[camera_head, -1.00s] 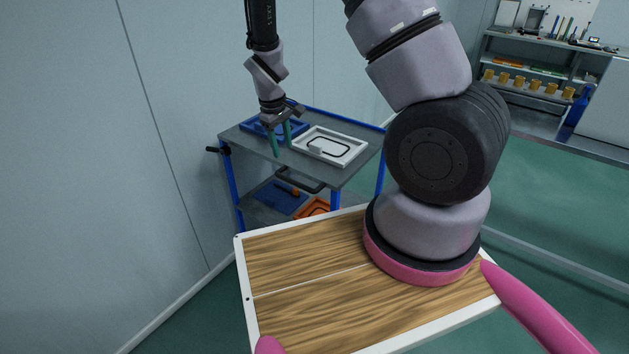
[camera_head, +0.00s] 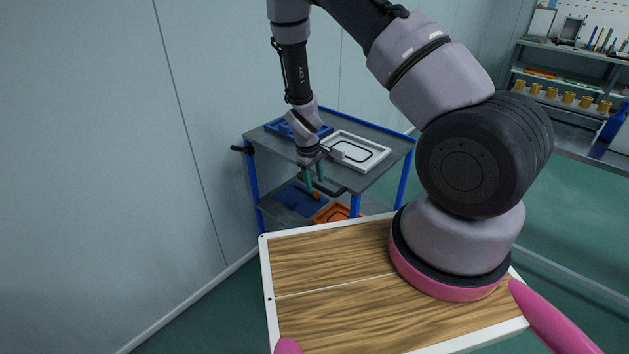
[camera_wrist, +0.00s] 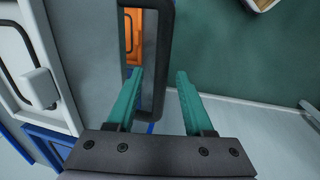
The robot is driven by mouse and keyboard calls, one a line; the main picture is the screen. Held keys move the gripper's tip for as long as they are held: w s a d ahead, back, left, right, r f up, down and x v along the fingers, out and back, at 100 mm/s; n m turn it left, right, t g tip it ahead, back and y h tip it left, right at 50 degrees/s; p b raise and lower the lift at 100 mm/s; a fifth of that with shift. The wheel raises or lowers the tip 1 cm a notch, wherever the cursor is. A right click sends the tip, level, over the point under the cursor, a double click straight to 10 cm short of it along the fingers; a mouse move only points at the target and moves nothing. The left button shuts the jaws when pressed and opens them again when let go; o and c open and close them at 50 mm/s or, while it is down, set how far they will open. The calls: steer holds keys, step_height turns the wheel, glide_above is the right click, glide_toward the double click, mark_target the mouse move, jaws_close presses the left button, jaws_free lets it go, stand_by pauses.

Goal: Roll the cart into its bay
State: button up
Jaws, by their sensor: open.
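The cart (camera_head: 375,183) is grey with blue legs and stands near the left wall. Its black push handle (camera_head: 332,189) sticks out from the near side, and it also shows in the wrist view (camera_wrist: 167,60). My gripper (camera_head: 314,178) is pointed down at this handle, its teal fingers apart. In the wrist view my gripper (camera_wrist: 158,92) is open, with the handle's outer bar showing between the fingers. I cannot tell whether a finger touches the bar or how deep it sits. I cannot make out a marked bay.
A white tray (camera_head: 378,165) and a blue tray (camera_head: 277,128) lie on the cart's top. An orange tray (camera_head: 340,212) and a blue one are on its lower shelf. A wall (camera_head: 200,110) runs close on the left. A shelf with yellow cups (camera_head: 568,99) stands at the back right.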

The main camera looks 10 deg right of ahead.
jaws_close()
stand_by(1.5)
